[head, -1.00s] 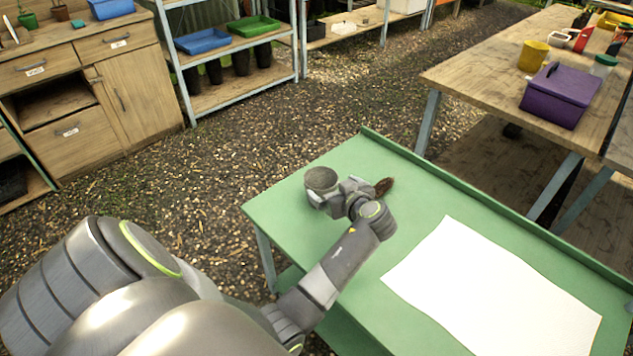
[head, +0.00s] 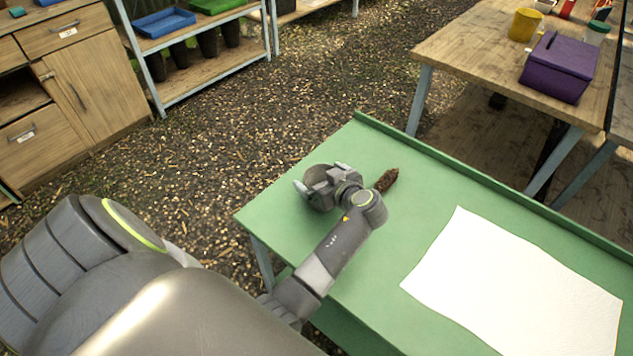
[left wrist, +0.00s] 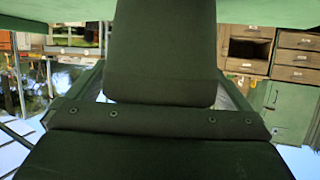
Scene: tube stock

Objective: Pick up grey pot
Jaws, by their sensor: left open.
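The grey pot (head: 318,170) stands near the left corner of the green table top (head: 420,185). In the head view most of it is hidden by my left gripper (head: 320,177). My left gripper is open, directly over the pot in the picture, with one finger on either side of where the pot shows. I cannot tell whether the fingers touch it. In the left wrist view, large dark shapes fill the middle, and I cannot make out the pot there. My right gripper is not in view.
A brown elongated object (head: 386,180) lies just right of my gripper. A white sheet (head: 515,285) covers the table's right part. A raised green edge runs along the back. A wooden bench with a purple box (head: 558,68) and yellow pot (head: 525,24) stands beyond.

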